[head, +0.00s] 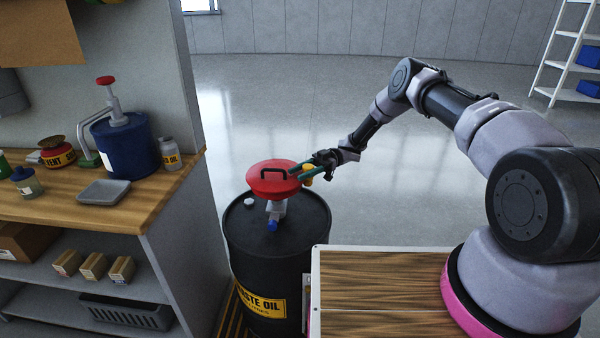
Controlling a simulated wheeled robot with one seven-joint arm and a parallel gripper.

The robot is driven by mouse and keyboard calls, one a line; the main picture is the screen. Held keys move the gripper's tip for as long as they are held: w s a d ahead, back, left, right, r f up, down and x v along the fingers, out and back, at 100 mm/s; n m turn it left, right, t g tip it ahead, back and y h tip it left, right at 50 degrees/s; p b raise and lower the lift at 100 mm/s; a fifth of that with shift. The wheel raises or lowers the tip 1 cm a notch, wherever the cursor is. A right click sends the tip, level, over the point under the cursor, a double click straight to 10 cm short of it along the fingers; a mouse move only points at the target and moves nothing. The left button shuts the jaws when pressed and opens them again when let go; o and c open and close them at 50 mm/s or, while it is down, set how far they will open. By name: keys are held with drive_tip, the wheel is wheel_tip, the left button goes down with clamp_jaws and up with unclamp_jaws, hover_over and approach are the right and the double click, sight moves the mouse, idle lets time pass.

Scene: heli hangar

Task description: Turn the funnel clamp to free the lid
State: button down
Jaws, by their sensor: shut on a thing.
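A round red funnel lid (262,184) with a black handle (276,171) sits on the funnel above the black waste oil drum (305,238). The funnel's pale neck (277,208) and a blue part show below the lid. A yellow clamp (309,179) shows at the lid's right edge. My gripper (297,170) reaches in from the right with its teal fingers at that edge, shut on the clamp. The fingers partly cover the clamp, so its exact angle is hard to tell. The lid appears seated on the funnel.
A wooden workbench (130,212) at left holds a blue pump can (125,148), a grey tray (103,192) and jars. A small white cap (249,201) lies on the drum top. Open floor (400,215) spreads behind the drum. A white ladder shelf (560,65) stands far right.

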drive_tip(key=shift+g, duration=0.3)
drive_tip(key=shift+c, duration=1.8)
unclamp_jaws()
drive_tip(key=v, duration=1)
drive_tip(key=shift+w+d+r, duration=0.15)
drive_tip(key=shift+w+d, duration=0.15)
